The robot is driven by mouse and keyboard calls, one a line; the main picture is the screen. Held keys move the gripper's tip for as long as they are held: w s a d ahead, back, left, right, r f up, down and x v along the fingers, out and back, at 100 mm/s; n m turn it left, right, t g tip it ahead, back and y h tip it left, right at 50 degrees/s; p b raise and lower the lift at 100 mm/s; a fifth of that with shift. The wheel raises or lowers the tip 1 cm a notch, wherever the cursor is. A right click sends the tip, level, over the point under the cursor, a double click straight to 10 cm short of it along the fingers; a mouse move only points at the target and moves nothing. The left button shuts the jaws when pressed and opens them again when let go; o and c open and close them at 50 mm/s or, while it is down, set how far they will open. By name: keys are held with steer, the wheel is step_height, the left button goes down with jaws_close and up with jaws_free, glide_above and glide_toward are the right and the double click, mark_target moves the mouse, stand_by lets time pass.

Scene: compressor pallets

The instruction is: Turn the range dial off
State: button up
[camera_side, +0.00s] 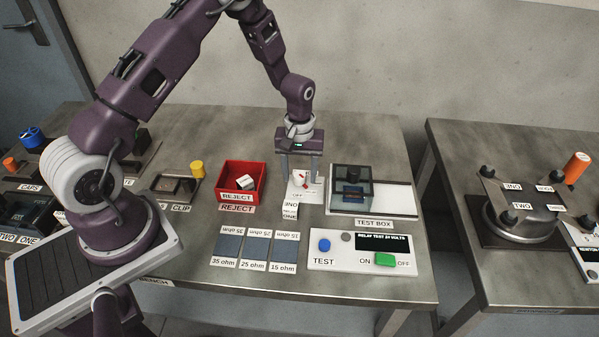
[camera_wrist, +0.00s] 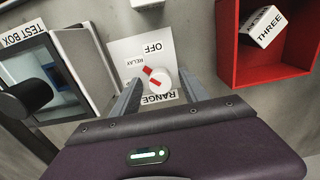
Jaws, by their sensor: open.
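The range dial (camera_side: 301,181) is a white round knob with red marks, on a white plate (camera_wrist: 127,47) lettered OFF, RELAY and RANGE. In the wrist view the dial (camera_wrist: 164,78) shows its red marks on its left part, seemingly toward RELAY rather than OFF; the exact setting is hard to tell. My gripper (camera_side: 302,176) is open and points down over the dial. Its two fingers stand on either side of the knob, and in the wrist view the gripper (camera_wrist: 158,92) has the knob between its fingers. I cannot tell whether either finger touches it.
A red reject bin (camera_side: 220,181) holding a white block (camera_side: 246,182) stands to the left. The test box (camera_side: 352,205) is close on the right. A labelled white block (camera_side: 290,209) stands in front of the dial. The test panel (camera_side: 334,252) with green switch lies at the front.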

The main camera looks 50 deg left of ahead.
jaws_close()
steer(key=shift+m, duration=0.3)
steer(key=m, duration=0.3)
steer(key=shift+m, duration=2.6)
jaws_free()
